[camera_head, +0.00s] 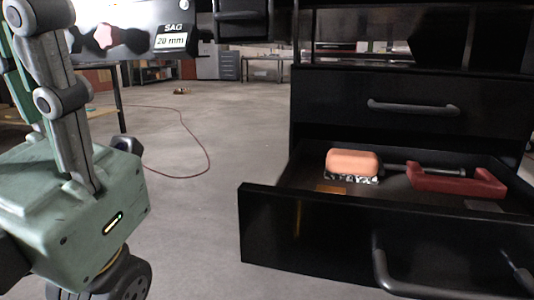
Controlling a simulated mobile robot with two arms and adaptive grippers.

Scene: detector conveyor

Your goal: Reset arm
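My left gripper (52,75) is at the left side, with its green body (85,215) low and its grey fingers pointing up. Its fingertips run out at the top edge, so their opening is hidden. A silver and black object with a pinkish patch and a label reading "SAG 20 mm" (171,41) spans the top left, close to the fingers. I cannot tell whether the fingers touch it. My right gripper is not in view.
A black cabinet (330,100) stands at right with its lower drawer (300,215) pulled open. In it lie an orange block (352,162) on a speckled base and a red tool (455,184) beside a dark rod.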

